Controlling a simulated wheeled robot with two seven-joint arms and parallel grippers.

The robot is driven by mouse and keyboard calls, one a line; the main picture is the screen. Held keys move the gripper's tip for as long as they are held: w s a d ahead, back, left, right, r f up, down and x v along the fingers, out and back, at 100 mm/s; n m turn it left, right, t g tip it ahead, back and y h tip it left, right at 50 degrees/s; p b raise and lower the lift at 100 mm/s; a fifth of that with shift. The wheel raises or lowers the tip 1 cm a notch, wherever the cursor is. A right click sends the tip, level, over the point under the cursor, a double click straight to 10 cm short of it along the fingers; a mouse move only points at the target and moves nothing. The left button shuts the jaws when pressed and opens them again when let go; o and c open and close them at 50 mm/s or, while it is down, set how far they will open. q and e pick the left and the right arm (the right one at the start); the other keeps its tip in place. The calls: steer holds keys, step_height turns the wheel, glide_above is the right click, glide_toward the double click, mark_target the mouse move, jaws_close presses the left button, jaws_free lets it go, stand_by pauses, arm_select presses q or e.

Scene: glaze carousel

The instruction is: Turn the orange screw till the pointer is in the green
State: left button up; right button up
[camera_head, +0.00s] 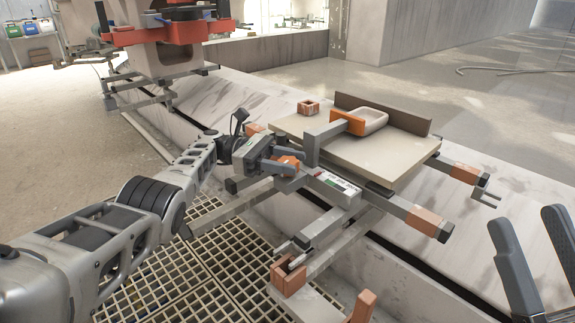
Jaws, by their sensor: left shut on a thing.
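The orange screw (289,161) sits on the near side of the bench frame, left of the gauge. My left gripper (284,166) reaches in from the left and is shut on the screw; its jaws hide part of it. The gauge (332,181) is a pale strip with a small green part, just right of the screw. Its pointer is too small to make out. My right gripper (527,222) is at the lower right, its two grey fingers apart and empty, away from the frame.
A beige board (365,155) with a looped handle (372,122) lies on the frame behind the gauge. Frame bars with orange blocks (427,220) stick out to the right. A grating (215,265) covers the floor below. A larger orange and grey machine (165,35) stands at the back left.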

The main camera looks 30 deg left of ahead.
arm_select(q)
steer(key=shift+d, duration=0.1)
arm_select(e)
steer(key=shift+s+r+n+y, duration=0.2)
steer(key=shift+r+n+y, duration=0.1)
steer(key=shift+n+y, duration=0.2)
steer(key=shift+a, duration=0.1)
arm_select(q)
steer(key=o, duration=1)
steer(key=shift+c, duration=0.2)
